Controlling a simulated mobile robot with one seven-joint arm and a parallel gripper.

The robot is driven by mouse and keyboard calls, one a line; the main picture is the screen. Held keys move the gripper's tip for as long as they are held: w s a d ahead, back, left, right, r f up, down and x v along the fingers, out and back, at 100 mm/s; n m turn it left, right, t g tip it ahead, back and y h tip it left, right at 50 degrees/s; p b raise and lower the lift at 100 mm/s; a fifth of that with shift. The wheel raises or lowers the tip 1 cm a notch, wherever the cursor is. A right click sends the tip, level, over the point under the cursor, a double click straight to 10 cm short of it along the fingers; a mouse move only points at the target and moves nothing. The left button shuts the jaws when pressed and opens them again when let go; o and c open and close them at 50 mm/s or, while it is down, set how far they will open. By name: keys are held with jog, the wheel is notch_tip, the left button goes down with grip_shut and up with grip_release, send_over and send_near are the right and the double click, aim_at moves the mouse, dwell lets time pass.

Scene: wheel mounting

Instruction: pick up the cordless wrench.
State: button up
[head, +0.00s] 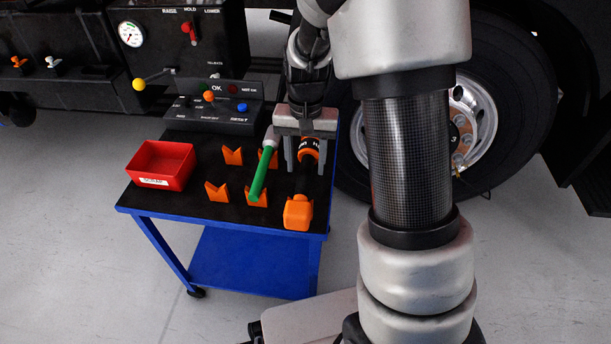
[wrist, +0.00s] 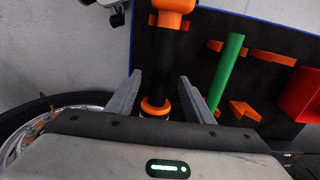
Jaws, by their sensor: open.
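The cordless wrench (head: 298,213) is orange and black and lies on the black top of the blue cart, near its right edge. Its orange block end faces the front of the cart. In the wrist view the wrench (wrist: 168,18) runs down between the fingers, with an orange ring (wrist: 155,108) near the palm. My gripper (head: 306,166) is open, one finger on each side of the wrench's dark body. In the wrist view my gripper (wrist: 160,78) shows gaps beside the wrench. The gripper body hides the wrench's far end there.
A green-handled tool (head: 262,170) rests on orange holders (head: 218,192) just left of my gripper. A red bin (head: 161,165) stands at the cart's left. A control box (head: 212,108) is at the back. A truck wheel (head: 500,100) stands close on the right.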

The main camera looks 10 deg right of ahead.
notch_tip(320, 180, down, 3)
jog(key=shift+w+r, duration=0.1)
jog(key=shift+r, duration=0.05)
grip_shut()
jog(key=shift+r, duration=0.15)
jog(key=shift+r, duration=0.1)
